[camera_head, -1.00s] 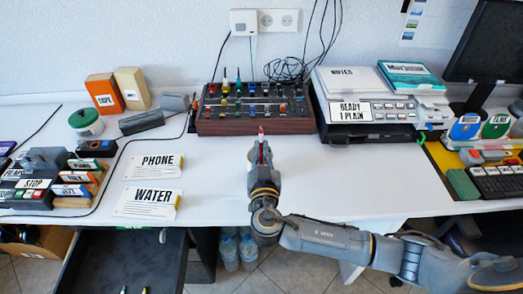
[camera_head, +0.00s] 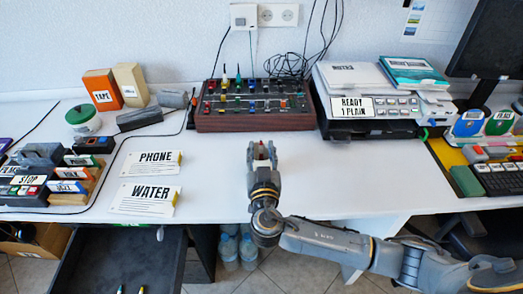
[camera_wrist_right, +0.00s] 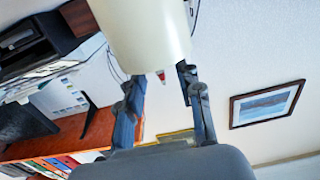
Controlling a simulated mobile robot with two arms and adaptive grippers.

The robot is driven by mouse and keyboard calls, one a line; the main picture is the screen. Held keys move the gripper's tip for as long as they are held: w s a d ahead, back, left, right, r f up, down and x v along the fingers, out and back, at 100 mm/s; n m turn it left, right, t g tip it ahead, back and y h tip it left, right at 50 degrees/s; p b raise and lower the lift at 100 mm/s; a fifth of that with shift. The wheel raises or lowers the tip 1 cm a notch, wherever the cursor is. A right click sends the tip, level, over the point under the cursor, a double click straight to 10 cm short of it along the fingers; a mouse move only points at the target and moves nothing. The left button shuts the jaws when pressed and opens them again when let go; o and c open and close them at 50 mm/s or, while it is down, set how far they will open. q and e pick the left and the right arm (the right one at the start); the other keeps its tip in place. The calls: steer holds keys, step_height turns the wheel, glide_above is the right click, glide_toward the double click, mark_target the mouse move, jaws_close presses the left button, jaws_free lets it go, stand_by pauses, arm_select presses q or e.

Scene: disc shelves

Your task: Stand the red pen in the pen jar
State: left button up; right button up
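My right gripper (camera_head: 262,147) reaches over the bare middle of the white desk. Its two fingers stand apart with a gap between them, and they also show apart in the right wrist view (camera_wrist_right: 160,77). A small red tip (camera_wrist_right: 160,75) shows in that gap, touching neither finger; I cannot tell whether it is the red pen. A cream, round-walled thing (camera_wrist_right: 148,30) fills the top centre of the wrist view. I cannot tell whether it is the pen jar, and no jar shows clearly in the head view. My left gripper is out of view.
A wood-sided control panel (camera_head: 253,121) stands behind the gripper, with a printer-like machine (camera_head: 370,128) to its right. PHONE (camera_head: 155,163) and WATER (camera_head: 150,197) cards lie to the left. An open dark drawer (camera_head: 115,265) is below the front edge. The desk around the gripper is clear.

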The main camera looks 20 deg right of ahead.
steer(key=shift+s+a, duration=0.1)
steer(key=shift+s, duration=0.1)
steer(key=v, duration=1.1)
steer(key=shift+s, duration=0.3)
